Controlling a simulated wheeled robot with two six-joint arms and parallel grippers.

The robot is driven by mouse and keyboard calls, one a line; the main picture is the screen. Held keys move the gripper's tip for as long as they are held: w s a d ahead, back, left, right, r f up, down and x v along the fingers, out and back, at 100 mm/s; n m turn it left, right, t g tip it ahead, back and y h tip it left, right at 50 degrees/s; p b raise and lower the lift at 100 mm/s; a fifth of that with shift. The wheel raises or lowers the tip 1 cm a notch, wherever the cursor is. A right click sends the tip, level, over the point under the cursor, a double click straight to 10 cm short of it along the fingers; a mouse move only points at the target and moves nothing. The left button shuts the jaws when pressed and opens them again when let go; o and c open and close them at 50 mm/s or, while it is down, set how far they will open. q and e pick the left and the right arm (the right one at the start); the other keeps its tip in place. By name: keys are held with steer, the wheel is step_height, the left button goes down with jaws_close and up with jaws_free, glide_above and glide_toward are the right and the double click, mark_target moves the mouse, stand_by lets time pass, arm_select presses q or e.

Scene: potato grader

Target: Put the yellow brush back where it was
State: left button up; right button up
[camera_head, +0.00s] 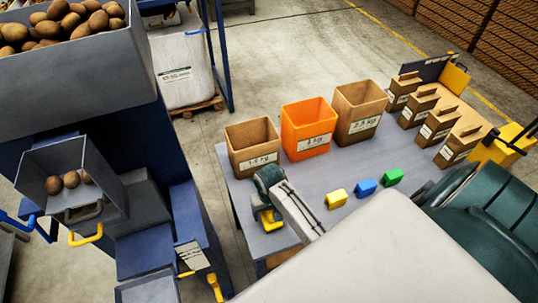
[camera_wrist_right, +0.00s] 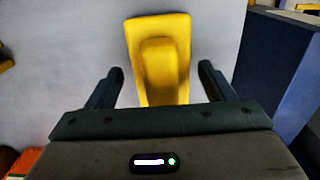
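The yellow brush (camera_wrist_right: 160,65) lies on the grey table top and fills the middle of the right wrist view. It also shows in the head view (camera_head: 271,222) near the table's left edge, partly covered by my right gripper. My right gripper (camera_wrist_right: 160,77) is open. Its two dark fingers stand on either side of the brush, with a gap on each side. In the head view my right gripper (camera_head: 268,200) is over the left part of the table (camera_head: 330,168). My left gripper is not in view.
Yellow (camera_head: 337,199), blue (camera_head: 365,188) and green (camera_head: 393,177) blocks lie right of my right arm. A brown bin (camera_head: 253,147), an orange bin (camera_head: 309,128) and another brown bin (camera_head: 359,112) line the back edge. A blue machine (camera_head: 190,225) stands left of the table.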

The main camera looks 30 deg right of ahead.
steer(key=shift+w, duration=0.1)
steer(key=shift+w+r, duration=0.1)
steer(key=shift+r, duration=0.15)
step_height(320, 180, up, 8)
steer(key=b, duration=0.3)
steer(key=shift+r, duration=0.15)
step_height(320, 180, up, 2)
steer(key=shift+p, duration=0.55)
steer(key=shift+r+p, duration=0.4)
steer(key=shift+r, duration=0.1)
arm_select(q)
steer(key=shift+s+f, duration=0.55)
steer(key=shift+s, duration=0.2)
arm_select(e)
steer(key=shift+r, duration=0.1)
